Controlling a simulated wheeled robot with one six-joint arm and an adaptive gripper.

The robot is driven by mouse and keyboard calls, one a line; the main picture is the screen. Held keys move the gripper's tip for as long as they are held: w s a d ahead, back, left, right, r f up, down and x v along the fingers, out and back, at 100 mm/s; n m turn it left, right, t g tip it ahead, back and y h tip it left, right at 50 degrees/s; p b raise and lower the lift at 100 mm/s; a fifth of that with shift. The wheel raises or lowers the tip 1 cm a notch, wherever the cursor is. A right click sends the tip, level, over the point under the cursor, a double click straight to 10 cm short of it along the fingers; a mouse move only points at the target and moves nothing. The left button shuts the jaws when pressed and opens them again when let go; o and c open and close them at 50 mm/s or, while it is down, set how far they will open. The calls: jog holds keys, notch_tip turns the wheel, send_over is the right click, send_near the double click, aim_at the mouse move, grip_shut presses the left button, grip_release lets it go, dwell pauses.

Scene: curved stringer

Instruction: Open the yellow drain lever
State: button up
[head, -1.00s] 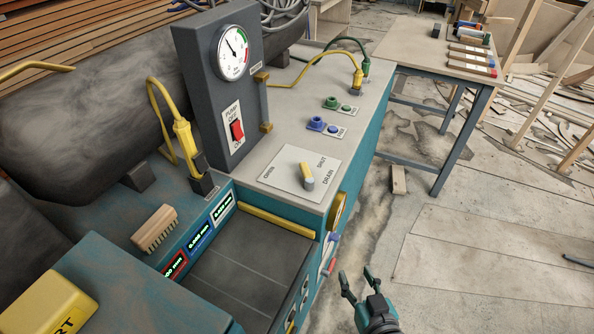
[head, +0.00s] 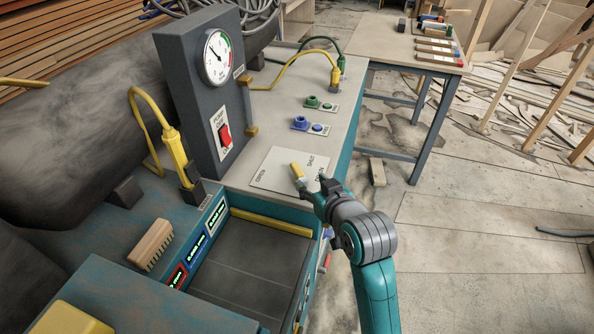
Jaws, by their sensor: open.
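The yellow drain lever (head: 296,170) stands on a pale plate (head: 275,172) on the grey bench top. The plate carries words, with OPEN at its left and SHUT near the lever's far right side. The lever's handle slants up and to the left in the picture. My gripper (head: 312,184) is open at the lever's near right side. One finger is close to the lever's lower end, and the other is farther right. I cannot tell whether a finger touches the lever. The gripper partly covers the word DRAIN and the lever's base.
A dark panel (head: 190,75) with a gauge (head: 217,56) and a red pump switch (head: 225,135) rises left of the plate. Blue (head: 300,123) and green (head: 312,102) fittings stand behind it. A recessed tray with a yellow strip (head: 270,222) lies in front.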

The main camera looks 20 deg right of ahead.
aim_at(298, 170)
jog(key=x, duration=0.9)
jog(key=shift+w+f, duration=0.15)
jog(key=shift+w, duration=0.2)
grip_shut()
